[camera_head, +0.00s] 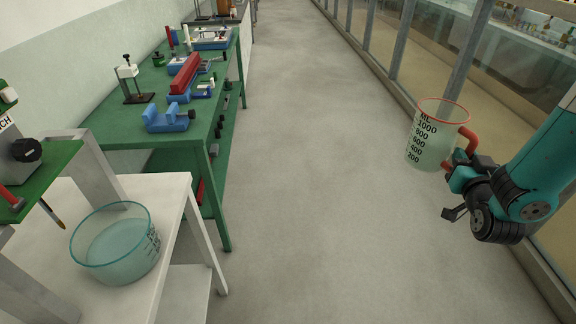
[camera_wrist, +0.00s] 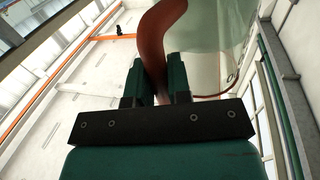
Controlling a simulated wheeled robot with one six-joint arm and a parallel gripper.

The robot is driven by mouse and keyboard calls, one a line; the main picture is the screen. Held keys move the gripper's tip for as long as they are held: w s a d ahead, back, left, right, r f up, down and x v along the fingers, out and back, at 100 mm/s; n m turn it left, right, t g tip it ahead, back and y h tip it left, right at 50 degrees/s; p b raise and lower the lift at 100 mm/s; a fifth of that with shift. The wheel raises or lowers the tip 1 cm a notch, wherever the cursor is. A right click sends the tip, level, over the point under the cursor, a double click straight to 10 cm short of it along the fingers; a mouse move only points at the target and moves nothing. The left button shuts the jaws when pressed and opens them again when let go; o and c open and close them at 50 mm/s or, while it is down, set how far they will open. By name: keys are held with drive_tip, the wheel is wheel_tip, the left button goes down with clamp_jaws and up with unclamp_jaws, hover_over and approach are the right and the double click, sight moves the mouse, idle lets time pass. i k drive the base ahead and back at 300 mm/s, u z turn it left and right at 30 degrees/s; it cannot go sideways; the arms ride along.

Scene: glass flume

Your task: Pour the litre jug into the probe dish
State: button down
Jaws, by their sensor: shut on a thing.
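The litre jug (camera_head: 433,140) is a clear beaker with a red rim, a red handle and black marks up to 1000. It hangs upright in the air over the aisle at the right. My gripper (camera_head: 462,163) is shut on its red handle. In the wrist view my gripper (camera_wrist: 163,88) has the handle (camera_wrist: 156,45) between its two fingers, and the jug's clear wall (camera_wrist: 215,30) is behind. The probe dish (camera_head: 115,245) is a wide round glass dish with a teal rim, at the lower left on a white table. It looks to hold pale liquid. My gripper is far from it.
The white table (camera_head: 170,215) stands at the left. A probe (camera_head: 52,213) hangs from a green-topped stand near the dish. A green bench (camera_head: 150,118) with blue and red devices stands behind. The glass flume (camera_head: 420,40) runs along the right. The grey floor between is clear.

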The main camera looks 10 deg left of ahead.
sight(119, 244)
drive_tip(key=i, duration=3.6)
drive_tip(key=u, duration=3.65)
